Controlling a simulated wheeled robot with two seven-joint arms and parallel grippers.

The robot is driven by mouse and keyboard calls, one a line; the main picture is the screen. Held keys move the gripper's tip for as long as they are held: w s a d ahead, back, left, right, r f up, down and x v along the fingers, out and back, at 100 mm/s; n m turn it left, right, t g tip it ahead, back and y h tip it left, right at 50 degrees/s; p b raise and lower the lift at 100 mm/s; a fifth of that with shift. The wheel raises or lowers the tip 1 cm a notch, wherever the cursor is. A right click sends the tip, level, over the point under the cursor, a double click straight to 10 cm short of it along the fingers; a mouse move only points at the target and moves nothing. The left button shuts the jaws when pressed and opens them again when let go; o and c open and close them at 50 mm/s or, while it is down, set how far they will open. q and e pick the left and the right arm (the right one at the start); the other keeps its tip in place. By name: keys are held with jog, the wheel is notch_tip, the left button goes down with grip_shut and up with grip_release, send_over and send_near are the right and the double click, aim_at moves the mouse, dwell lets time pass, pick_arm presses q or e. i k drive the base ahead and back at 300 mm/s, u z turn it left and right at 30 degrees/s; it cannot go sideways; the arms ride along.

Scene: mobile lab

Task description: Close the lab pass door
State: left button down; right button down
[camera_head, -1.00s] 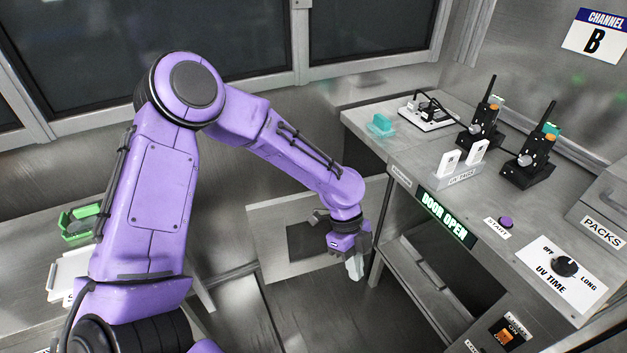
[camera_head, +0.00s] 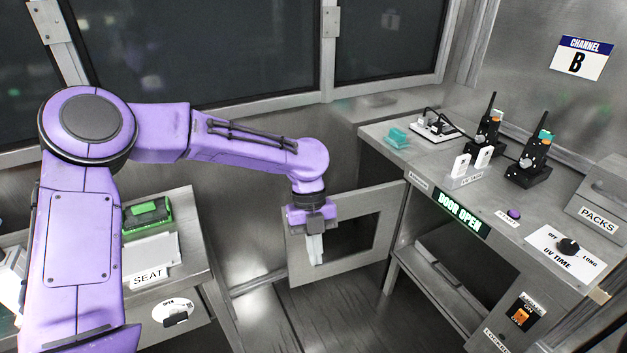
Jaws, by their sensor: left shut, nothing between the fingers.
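The lab pass door (camera_head: 379,205) is a grey metal panel with a dark square window. It stands swung out to the left of the steel cabinet below the counter, and the green display (camera_head: 463,213) reads "DOOR OPEN". My left gripper (camera_head: 315,258) points down in front of the door's left part, beside the window, with its fingers shut and empty. I cannot tell whether the fingers touch the door. My right gripper is not in view.
The counter (camera_head: 400,160) at right holds two radios (camera_head: 488,130) (camera_head: 533,150), a teal item (camera_head: 397,138), a purple start button (camera_head: 514,214) and a UV time dial (camera_head: 568,247). A left bench (camera_head: 195,270) carries a green box (camera_head: 147,217). Floor between them is clear.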

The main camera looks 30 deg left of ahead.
aim_at(367, 217)
jog(key=u, duration=0.55)
jog(key=i, duration=1.45)
jog(key=z, duration=0.4)
